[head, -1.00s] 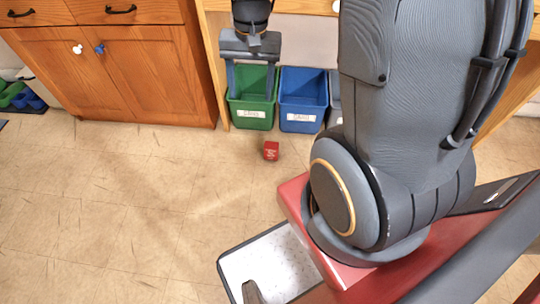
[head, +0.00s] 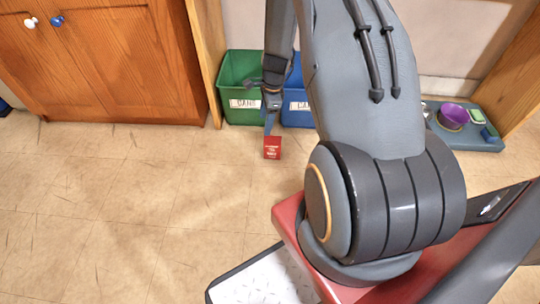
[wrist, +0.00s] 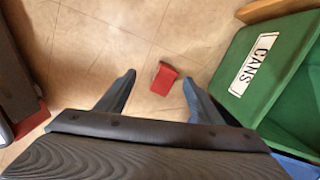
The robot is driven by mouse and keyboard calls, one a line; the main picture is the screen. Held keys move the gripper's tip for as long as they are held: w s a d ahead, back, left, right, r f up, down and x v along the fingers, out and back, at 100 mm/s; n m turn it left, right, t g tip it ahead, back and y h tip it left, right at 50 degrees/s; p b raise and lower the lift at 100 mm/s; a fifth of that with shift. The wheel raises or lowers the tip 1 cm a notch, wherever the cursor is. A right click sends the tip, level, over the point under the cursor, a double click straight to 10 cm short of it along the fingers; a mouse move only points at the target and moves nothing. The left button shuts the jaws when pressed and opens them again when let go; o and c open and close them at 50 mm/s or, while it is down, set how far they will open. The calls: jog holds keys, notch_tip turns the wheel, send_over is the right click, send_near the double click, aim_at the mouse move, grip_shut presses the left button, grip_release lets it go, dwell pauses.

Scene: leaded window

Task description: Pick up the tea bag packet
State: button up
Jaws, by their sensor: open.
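The tea bag packet (head: 272,148) is a small red packet with white print, on the tiled floor in front of the bins. In the wrist view the packet (wrist: 164,79) lies beyond my fingertips, between their lines and closer to the right finger. My gripper (wrist: 160,85) is open and empty, its two fingers spread wide. In the head view my gripper (head: 270,122) points down just above or behind the packet, partly hidden by my arm. I cannot tell the exact height of the fingers above the floor.
A green bin (head: 236,75) labelled CANS and a blue bin (head: 296,105) stand close behind the packet. The green bin (wrist: 280,60) is right of my gripper in the wrist view. A wooden cabinet (head: 110,60) stands left. A grey tray (head: 470,140) lies right. Floor in front is clear.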

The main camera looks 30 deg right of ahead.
aim_at(271, 139)
jog(key=d+f+m+b, duration=0.1)
jog(key=f, duration=0.3)
jog(key=w+d+f+m+b, duration=0.1)
jog(key=f, duration=0.3)
jog(key=d+f+m+b, duration=0.1)
jog(key=f+b, duration=0.1)
jog(key=f, duration=0.2)
jog(key=shift+w+d, duration=0.2)
jog(key=shift+w, duration=0.1)
notch_tip(271, 139, down, 2)
jog(key=shift+w+f+m+b, duration=0.1)
jog(key=shift+f+m+b, duration=0.2)
jog(key=shift+b, duration=0.4)
jog(key=f+b, duration=0.2)
jog(key=f, duration=0.1)
jog(key=f+b, duration=0.1)
jog(key=shift+s+f, duration=0.15)
jog(key=shift+s, duration=0.15)
jog(key=shift+w+f+b, duration=0.1)
jog(key=shift+f+b, duration=0.25)
jog(key=shift+f, duration=0.15)
jog(key=c, duration=1.1)
